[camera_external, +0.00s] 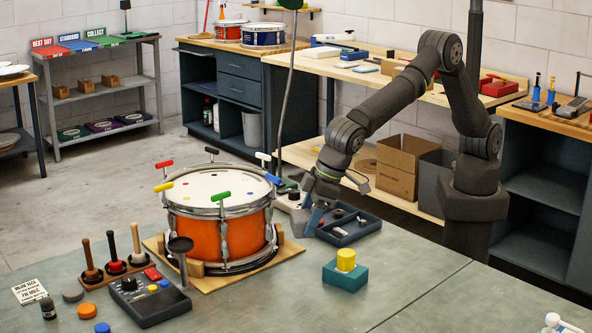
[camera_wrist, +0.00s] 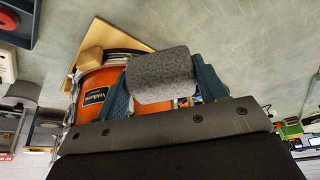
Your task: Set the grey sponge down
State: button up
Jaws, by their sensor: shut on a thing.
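The grey sponge (camera_wrist: 162,75) is a speckled block held between the two blue fingers of my gripper (camera_wrist: 160,85) in the wrist view. In the external view my gripper (camera_external: 312,218) points down at the right side of the orange drum (camera_external: 215,232). The sponge there is a small grey shape (camera_external: 299,222) at the fingertips, partly hidden. I cannot tell whether it touches anything below. The drum also shows behind the sponge in the wrist view (camera_wrist: 92,97).
A dark tray (camera_external: 361,233) with small parts lies right of my gripper. A teal block with a yellow cylinder (camera_external: 346,260) stands in front of it. A control box (camera_external: 150,302) and a mallet rack (camera_external: 115,270) are at the front left.

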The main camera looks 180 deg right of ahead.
jog(key=s+a+m+g+y, duration=0.1)
jog(key=s+a+m+g, duration=0.3)
jog(key=s+a+m, duration=1.1)
jog(key=w+a+f+n, duration=0.1)
jog(key=a+f, duration=0.1)
jog(key=w+a+f+n, duration=0.1)
jog(key=w+a+f, duration=0.1)
jog(key=a, duration=0.1)
jog(key=w+a+f+n, duration=0.1)
jog(key=w+a+f, duration=0.1)
jog(key=shift+a+f+n, duration=0.25)
jog(key=shift+n, duration=0.05)
jog(key=shift+f, duration=2)
jog(key=shift+f, duration=0.1)
jog(key=o, duration=1)
jog(key=shift+c, duration=0.2)
